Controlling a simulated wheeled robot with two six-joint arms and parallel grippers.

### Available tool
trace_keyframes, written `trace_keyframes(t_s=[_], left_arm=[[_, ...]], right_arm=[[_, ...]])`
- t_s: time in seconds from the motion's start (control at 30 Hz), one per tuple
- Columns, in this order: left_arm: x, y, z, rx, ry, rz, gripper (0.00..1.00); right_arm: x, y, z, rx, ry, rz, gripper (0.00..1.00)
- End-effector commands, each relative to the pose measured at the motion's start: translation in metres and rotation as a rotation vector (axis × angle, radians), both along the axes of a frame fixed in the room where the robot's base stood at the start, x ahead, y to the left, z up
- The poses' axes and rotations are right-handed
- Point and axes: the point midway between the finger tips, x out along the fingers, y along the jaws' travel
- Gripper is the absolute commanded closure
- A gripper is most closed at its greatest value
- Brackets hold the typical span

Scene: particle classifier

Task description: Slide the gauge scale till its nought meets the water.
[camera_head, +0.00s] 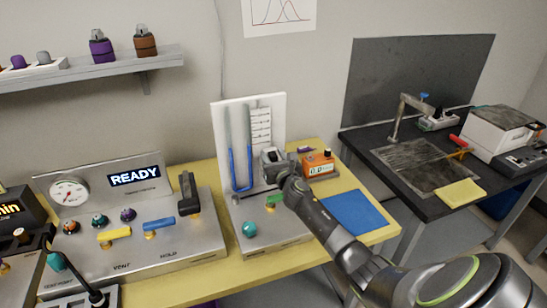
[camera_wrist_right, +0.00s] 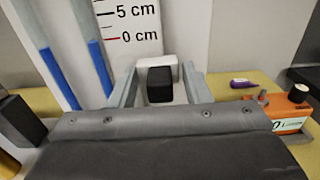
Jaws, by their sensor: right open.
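The white gauge scale (camera_wrist_right: 128,22) carries a red 0 cm line and black marks above it. It also shows in the head view (camera_head: 261,125), on a white board beside a U-shaped tube. Blue water (camera_wrist_right: 97,62) stands in the tube's right leg, its top close to the height of the red line; perspective hides the exact match. A black knob (camera_wrist_right: 160,85) on a white block sits just below the scale. My right gripper (camera_head: 272,158) is open, its fingers on both sides of the knob, apart from it. My left gripper is out of view.
An orange meter (camera_head: 319,165) and a blue mat (camera_head: 352,212) lie on the yellow bench right of the gauge. A panel with levers and a READY display (camera_head: 135,177) stands left. A teal knob (camera_head: 249,229) is on the gauge's base.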

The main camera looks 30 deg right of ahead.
Motion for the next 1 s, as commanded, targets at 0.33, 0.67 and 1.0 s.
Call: trace_keyframes(t_s=[0.33, 0.67, 1.0], left_arm=[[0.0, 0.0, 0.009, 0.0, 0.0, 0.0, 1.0], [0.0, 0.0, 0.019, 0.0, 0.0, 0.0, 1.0], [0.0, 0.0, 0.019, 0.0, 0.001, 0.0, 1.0]], right_arm=[[-0.022, 0.005, 0.0, 0.001, 0.002, 0.0, 0.56], [-0.082, 0.019, 0.0, 0.001, 0.002, 0.001, 0.56], [-0.144, 0.034, -0.001, 0.0, 0.002, -0.001, 0.56]])
